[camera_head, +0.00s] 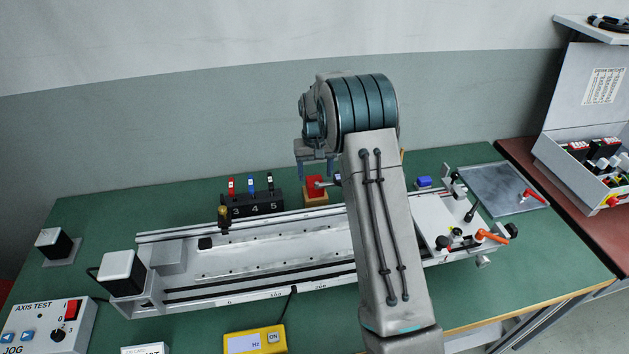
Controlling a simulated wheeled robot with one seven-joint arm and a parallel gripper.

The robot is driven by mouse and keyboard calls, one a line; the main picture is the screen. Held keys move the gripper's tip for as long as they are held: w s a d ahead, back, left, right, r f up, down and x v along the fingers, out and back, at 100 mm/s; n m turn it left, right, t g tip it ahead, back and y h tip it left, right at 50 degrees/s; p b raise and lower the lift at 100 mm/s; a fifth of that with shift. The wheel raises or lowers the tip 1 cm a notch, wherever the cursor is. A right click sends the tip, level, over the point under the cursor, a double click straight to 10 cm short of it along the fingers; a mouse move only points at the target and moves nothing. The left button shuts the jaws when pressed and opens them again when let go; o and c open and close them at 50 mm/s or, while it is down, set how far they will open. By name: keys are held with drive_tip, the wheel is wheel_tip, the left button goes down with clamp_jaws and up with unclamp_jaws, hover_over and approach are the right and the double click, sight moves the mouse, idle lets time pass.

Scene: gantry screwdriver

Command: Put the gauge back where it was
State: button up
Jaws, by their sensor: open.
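My gripper (315,170) is at the back middle of the green table, fingers pointing down and apart. Below it is a small red piece (313,185) on an orange-brown block (315,199); I cannot tell whether the fingers touch it. I cannot tell for sure which object is the gauge. A yellow meter (254,342) with a display marked Hz and an ON button lies at the front edge. A black holder (252,205) marked 3, 4, 5 carries a red, a blue and a black-and-white upright tool, left of my gripper.
The long gantry rail (270,250) runs across the table; my arm hides part of it. A motor (122,272) is at its left end, orange-handled clamps (492,237) at its right. A grey plate (495,188) and a small blue block (424,182) lie at the back right.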

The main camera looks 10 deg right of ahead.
drive_tip(key=s+r, duration=0.7)
drive_tip(key=r, duration=0.7)
drive_tip(key=s+r+t, duration=0.1)
drive_tip(key=s+t, duration=0.1)
drive_tip(key=s, duration=2.7)
drive_tip(key=shift+s+r+t, duration=0.25)
drive_tip(key=shift+r+t, duration=0.05)
drive_tip(key=shift+t, duration=0.1)
drive_tip(key=shift+a, duration=0.15)
